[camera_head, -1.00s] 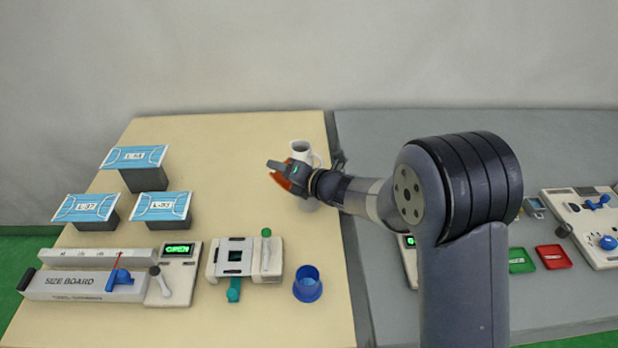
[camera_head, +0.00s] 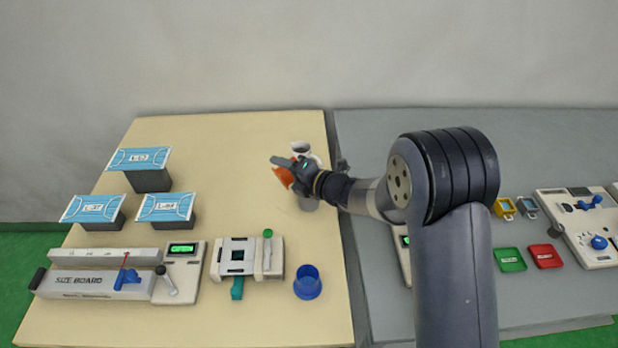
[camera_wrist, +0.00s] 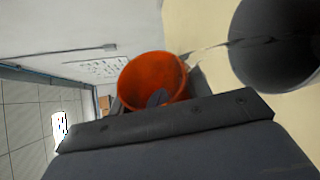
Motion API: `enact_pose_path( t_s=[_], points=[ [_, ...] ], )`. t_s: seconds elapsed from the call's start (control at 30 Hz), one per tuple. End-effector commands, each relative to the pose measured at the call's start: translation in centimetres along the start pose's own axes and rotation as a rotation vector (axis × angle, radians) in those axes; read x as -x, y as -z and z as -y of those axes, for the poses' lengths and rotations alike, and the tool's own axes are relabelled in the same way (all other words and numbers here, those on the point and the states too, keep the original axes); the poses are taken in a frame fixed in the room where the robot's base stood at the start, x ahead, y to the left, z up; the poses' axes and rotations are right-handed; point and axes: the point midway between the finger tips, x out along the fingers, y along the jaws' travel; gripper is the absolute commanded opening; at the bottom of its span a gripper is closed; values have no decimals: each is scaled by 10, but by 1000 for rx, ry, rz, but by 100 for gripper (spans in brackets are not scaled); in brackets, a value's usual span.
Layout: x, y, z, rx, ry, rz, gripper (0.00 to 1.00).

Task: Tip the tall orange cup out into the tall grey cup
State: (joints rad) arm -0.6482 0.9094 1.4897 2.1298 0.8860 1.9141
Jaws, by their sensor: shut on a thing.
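My gripper (camera_head: 290,170) is shut on the orange cup (camera_head: 283,177) and holds it tilted above the table. In the wrist view the orange cup (camera_wrist: 140,80) shows its open mouth, with a small grey patch inside. The grey cup (camera_wrist: 270,55) is at the upper right there, apart from the orange cup. A thin pale streak (camera_wrist: 208,47) runs from the orange cup's lip toward the grey cup. In the head view the grey cup (camera_head: 309,204) stands below my gripper, mostly hidden by it.
A white mug (camera_head: 301,147) stands just behind my gripper, partly hidden. A blue cup (camera_head: 307,284) stands at the front. Boxes with blue masks (camera_head: 138,159) and a size board (camera_head: 90,284) are at the left. The table between them and my gripper is clear.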

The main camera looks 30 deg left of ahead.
Motion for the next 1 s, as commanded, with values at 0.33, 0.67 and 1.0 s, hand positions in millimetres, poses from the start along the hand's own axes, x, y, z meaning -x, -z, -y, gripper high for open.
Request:
enact_pose_path(
  t_s=[0.33, 0.67, 1.0],
  points=[
    [1, -3, -1, -37, -15, -2, 22],
    [3, -7, -1, -76, -30, -5, 22],
    [6, -14, -4, -198, -81, -16, 22]
  ],
)
